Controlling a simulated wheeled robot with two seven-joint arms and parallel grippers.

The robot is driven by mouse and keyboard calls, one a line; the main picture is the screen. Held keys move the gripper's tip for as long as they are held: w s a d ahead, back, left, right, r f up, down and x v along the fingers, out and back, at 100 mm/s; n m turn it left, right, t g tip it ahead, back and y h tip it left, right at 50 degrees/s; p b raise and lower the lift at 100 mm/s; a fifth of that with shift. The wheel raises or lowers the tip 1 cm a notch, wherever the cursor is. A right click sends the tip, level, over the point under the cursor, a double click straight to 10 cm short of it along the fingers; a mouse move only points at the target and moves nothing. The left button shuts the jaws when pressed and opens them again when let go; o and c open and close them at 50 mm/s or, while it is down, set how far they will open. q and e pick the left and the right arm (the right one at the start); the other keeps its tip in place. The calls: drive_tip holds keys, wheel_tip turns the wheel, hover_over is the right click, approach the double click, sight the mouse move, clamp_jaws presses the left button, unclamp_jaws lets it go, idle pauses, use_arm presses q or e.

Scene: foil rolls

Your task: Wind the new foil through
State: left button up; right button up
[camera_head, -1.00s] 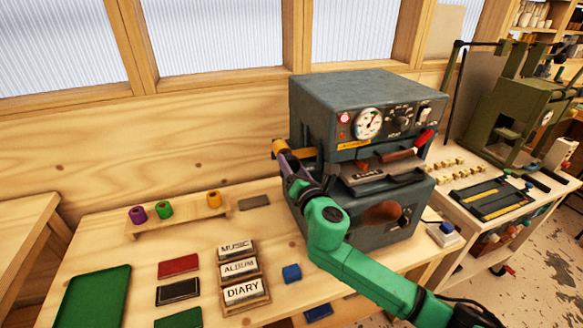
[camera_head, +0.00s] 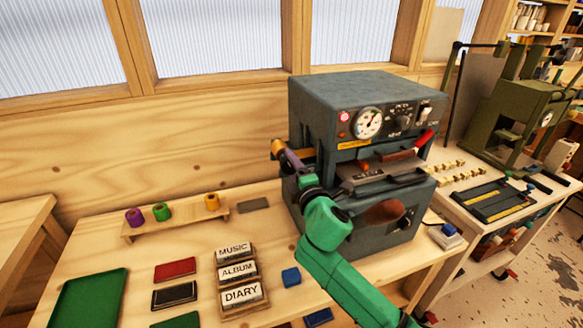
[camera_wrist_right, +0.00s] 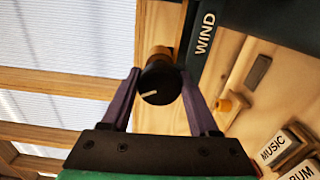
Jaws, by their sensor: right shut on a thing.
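The grey-blue foil machine (camera_head: 368,88) stands on the bench with a dial, a red-handled lever and a slot at its front. My right gripper (camera_wrist_right: 160,84) is shut on a black knob (camera_wrist_right: 152,92) with a pale mark. The knob sits beside the machine's WIND label (camera_wrist_right: 205,33). In the head view, the right gripper (camera_head: 281,152) is at the machine's left side, beside a gold foil roll (camera_head: 304,148). That roll also shows partly behind the knob in the wrist view (camera_wrist_right: 159,54). My left gripper is not in view.
A small wooden rack (camera_head: 180,222) holds purple, green and orange rolls to the left. MUSIC, ALBUM and DIARY blocks (camera_head: 240,270), coloured covers (camera_head: 174,270) and a green tray (camera_head: 92,298) lie in front. A second cart (camera_head: 490,215) stands right.

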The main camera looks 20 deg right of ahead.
drive_tip(key=shift+f+m, duration=0.1)
drive_tip(key=shift+m, duration=1.5)
drive_tip(key=o, duration=1.4)
